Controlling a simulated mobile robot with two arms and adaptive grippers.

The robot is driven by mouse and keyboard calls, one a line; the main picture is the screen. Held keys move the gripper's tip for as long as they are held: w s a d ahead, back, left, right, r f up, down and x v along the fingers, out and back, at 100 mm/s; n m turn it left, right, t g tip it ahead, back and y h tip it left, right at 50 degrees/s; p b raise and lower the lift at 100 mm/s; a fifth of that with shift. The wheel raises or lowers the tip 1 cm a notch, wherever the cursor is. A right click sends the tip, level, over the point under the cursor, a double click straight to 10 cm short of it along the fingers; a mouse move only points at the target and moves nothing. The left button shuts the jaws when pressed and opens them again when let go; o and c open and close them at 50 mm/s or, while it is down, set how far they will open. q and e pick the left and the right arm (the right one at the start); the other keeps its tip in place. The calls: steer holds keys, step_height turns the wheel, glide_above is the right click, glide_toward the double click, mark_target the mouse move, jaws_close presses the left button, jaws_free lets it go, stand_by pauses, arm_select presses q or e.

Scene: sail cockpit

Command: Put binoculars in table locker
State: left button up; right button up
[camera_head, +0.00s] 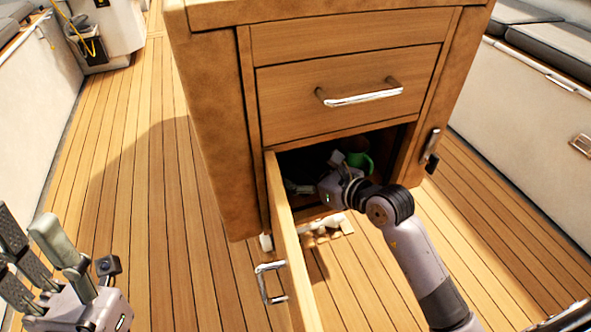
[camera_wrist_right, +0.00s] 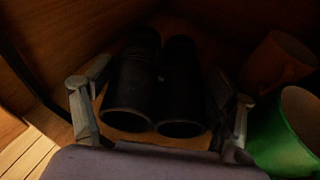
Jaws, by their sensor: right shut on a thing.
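The table locker (camera_head: 288,245) is the low compartment of the wooden table, and its hinged door stands open toward me. My right gripper (camera_head: 316,175) is inside the locker opening. In the right wrist view the black binoculars (camera_wrist_right: 150,85) lie between its two fingers, with their two round ends toward the palm, and the gripper is shut on them. The binoculars are hidden in the head view. Whether they touch the locker floor is too dark to tell. My left gripper (camera_head: 42,240) is at the lower left, empty, with its fingers apart.
A green mug (camera_head: 360,161) stands in the locker right of my right gripper; it also shows in the wrist view (camera_wrist_right: 290,140), with an orange mug (camera_wrist_right: 277,62) behind it. A closed drawer (camera_head: 350,85) is above the opening. The deck (camera_head: 150,200) at left is clear.

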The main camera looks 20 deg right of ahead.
mark_target(301, 168)
steer(key=x, duration=0.1)
steer(key=b+x, duration=0.1)
steer(key=x, duration=0.1)
steer(key=shift+w+a+r, duration=0.15)
steer(key=shift+w+r, duration=0.05)
steer(key=shift+w, duration=0.1)
steer(key=shift+f+b, duration=0.35)
steer(key=shift+b, duration=0.1)
steer(key=shift+s, duration=0.1)
steer(key=o, duration=1.3)
steer(key=shift+f, duration=0.25)
steer(key=o, duration=0.4)
steer(key=shift+o, duration=0.2)
